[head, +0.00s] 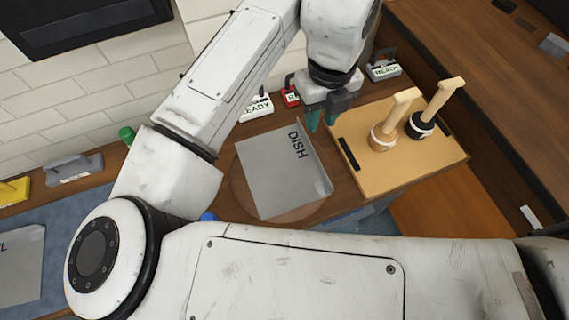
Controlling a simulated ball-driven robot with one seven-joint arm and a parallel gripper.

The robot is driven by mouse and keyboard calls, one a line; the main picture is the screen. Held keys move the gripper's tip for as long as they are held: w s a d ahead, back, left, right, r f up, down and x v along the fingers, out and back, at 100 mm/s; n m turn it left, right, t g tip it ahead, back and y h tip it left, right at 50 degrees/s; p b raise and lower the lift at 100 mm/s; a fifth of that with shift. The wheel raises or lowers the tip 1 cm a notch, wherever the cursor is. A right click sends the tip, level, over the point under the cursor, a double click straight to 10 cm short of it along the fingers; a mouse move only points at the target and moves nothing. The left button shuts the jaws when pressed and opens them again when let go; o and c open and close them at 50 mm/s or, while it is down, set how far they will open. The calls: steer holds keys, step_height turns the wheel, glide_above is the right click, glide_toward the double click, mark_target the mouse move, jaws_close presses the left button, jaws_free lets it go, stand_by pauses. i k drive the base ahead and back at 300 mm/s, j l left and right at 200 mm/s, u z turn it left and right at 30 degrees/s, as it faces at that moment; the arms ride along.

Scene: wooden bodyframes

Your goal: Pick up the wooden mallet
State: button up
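Two upright tools with pale wooden handles stand on a tan board (441,158) at the right. The nearer-left one (384,135) has a light wooden base with a pale band. The right one (421,124) has a dark band around its base. Both look like mallets standing head down; I cannot tell which is the one named. My gripper (322,122) has teal fingertips pointing down, left of both tools, near the board's back left corner. The fingers look apart, with nothing visible between them.
A grey DISH panel (283,175) lies on a round brown base left of the board. A black strip (348,154) lies on the board's left edge. My arm crosses the foreground.

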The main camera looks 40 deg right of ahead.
mark_target(382, 136)
steer(key=i+j+z, duration=0.15)
steer(key=j+z, duration=0.25)
steer(key=j, duration=0.15)
steer(key=i+j+z, duration=0.1)
steer(key=j+z, duration=0.35)
steer(key=j, duration=0.15)
steer(key=j+z, duration=0.4)
steer(key=j, duration=0.2)
